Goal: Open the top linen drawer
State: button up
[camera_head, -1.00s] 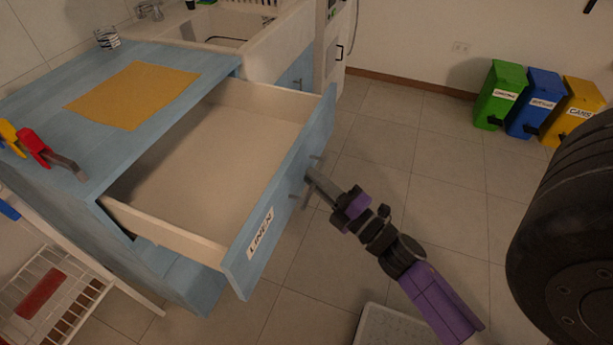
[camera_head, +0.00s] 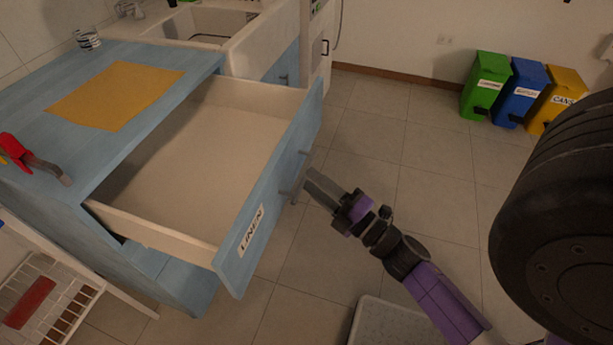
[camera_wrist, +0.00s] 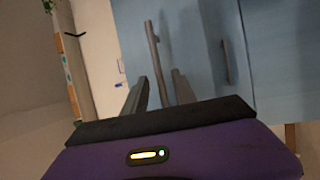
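The top linen drawer (camera_head: 200,165) stands pulled far out of the blue cabinet in the head view. Its inside looks empty. Its blue front (camera_head: 245,235) carries a "LINEN" label and a grey bar handle (camera_head: 295,180). My gripper (camera_head: 311,182) is just outside that front, with its fingertips a little to the right of the handle. In the wrist view my gripper (camera_wrist: 158,88) has its two fingers apart, with nothing held between them. A bar handle (camera_wrist: 156,55) on the blue front shows ahead of the gap, seemingly clear of the fingers.
A yellow cloth (camera_head: 115,95) and red-handled tool (camera_head: 30,160) lie on the blue worktop (camera_head: 60,75). A second handle (camera_wrist: 225,62) shows right in the wrist view. A white rack (camera_head: 50,290) stands lower left; bins (camera_head: 487,85) stand far right.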

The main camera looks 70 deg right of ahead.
jog(key=shift+v, duration=2.35)
jog(key=s+a+r+m+g+y+p, duration=0.2)
jog(key=a+r+m+p, duration=0.3)
jog(key=a, duration=0.6)
jog(key=s+a+r+m+g+y+p, duration=0.1)
jog(key=s+a+r+m+y+p, duration=0.2)
jog(key=a+r+m+y+p, duration=0.2)
jog(key=a+r+m, duration=0.3)
jog(key=a+r, duration=0.1)
jog(key=a, duration=0.2)
jog(key=shift+s+a+g, duration=0.3)
jog(key=shift+s+g, duration=0.1)
